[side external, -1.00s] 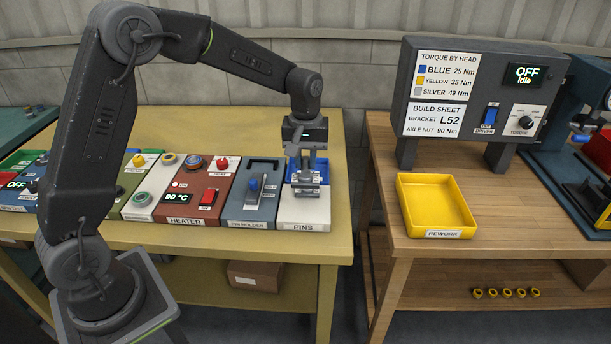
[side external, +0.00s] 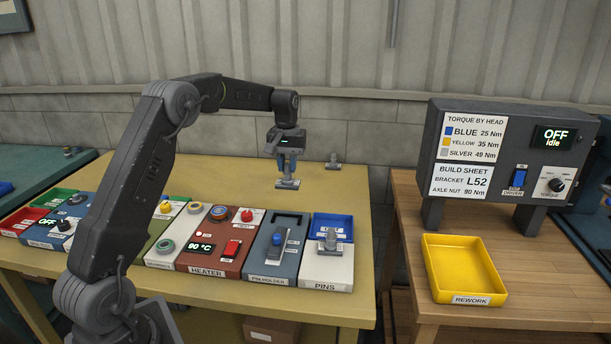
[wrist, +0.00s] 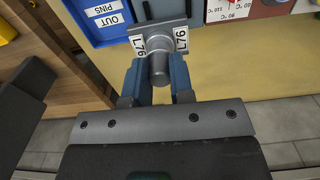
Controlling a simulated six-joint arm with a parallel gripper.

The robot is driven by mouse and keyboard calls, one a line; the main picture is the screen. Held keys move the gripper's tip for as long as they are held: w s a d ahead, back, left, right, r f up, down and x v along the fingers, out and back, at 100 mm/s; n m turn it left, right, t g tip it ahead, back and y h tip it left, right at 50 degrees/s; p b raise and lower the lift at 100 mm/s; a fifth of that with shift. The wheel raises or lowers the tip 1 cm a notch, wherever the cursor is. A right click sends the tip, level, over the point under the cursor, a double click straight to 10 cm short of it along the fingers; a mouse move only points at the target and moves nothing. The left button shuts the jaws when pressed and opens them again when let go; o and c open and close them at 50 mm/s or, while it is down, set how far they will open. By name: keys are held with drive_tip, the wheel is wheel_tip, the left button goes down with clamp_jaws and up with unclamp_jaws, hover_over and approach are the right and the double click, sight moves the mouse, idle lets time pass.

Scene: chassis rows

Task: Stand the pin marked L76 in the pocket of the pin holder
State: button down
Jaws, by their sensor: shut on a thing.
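My gripper (side external: 288,170) is shut on a grey pin (side external: 288,184), held in the air behind the pin holder. In the wrist view the pin (wrist: 159,66) sits between my two blue fingers, and its square plate reads L76 on two edges.
A blue tray (side external: 346,222) marked OUT PINS in the wrist view is at the back of the PINS block. Another grey pin (side external: 333,162) stands on the tabletop behind. The red heater (side external: 205,259) adjoins the holder on the left. A yellow rework tray (side external: 481,290) is on the right bench.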

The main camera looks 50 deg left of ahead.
drive_tip(key=shift+s+a, duration=0.1)
drive_tip(key=shift+a, duration=0.85)
drive_tip(key=f, duration=0.4)
drive_tip(key=shift+d, duration=0.2)
drive_tip(key=shift+f, duration=4.5)
drive_tip(key=c, duration=0.9)
unclamp_jaws()
drive_tip(key=shift+f, duration=0.1)
wheel_tip(320, 180, up, 14)
